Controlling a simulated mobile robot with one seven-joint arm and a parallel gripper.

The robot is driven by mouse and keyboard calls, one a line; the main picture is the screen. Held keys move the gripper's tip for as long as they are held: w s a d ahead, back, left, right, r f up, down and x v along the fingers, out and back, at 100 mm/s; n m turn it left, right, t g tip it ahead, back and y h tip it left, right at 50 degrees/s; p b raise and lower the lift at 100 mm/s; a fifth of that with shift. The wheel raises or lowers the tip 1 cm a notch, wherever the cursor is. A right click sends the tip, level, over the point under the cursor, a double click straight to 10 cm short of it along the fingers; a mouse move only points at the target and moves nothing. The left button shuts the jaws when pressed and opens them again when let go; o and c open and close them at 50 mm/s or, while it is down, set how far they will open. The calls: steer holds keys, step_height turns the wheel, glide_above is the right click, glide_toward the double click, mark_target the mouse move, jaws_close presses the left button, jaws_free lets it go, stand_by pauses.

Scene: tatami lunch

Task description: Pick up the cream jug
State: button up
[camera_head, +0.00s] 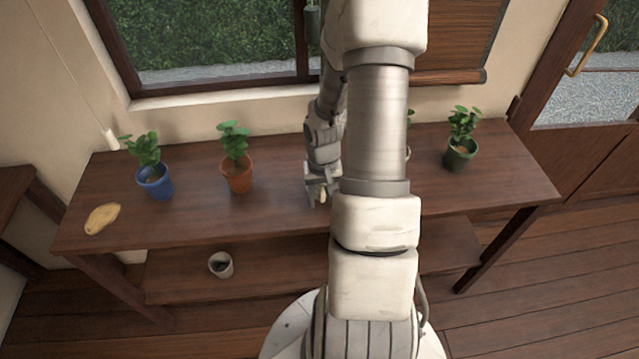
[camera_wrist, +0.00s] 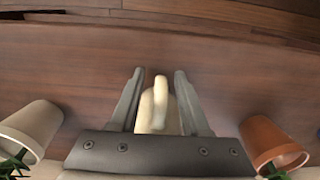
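The cream jug (camera_wrist: 157,112) stands on the dark wooden table and shows in the wrist view between my two fingers, its narrow handle-like part toward the fingertips. My gripper (camera_wrist: 160,73) is open around it, one finger on each side. A thin gap shows beside the jug near the tips; lower down I cannot tell whether the fingers touch it. In the head view my gripper (camera_head: 318,197) is low over the middle of the table (camera_head: 280,210), and my arm hides most of the jug.
A terracotta pot (camera_head: 238,178) and a blue pot (camera_head: 155,186) stand left, a dark green pot (camera_head: 459,158) right. The wrist view shows a whitish pot (camera_wrist: 33,122) close by. A tan flat item (camera_head: 102,218) lies at the left end. A small cup (camera_head: 221,263) sits on the lower shelf.

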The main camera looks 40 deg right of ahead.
jaws_close()
stand_by(1.2)
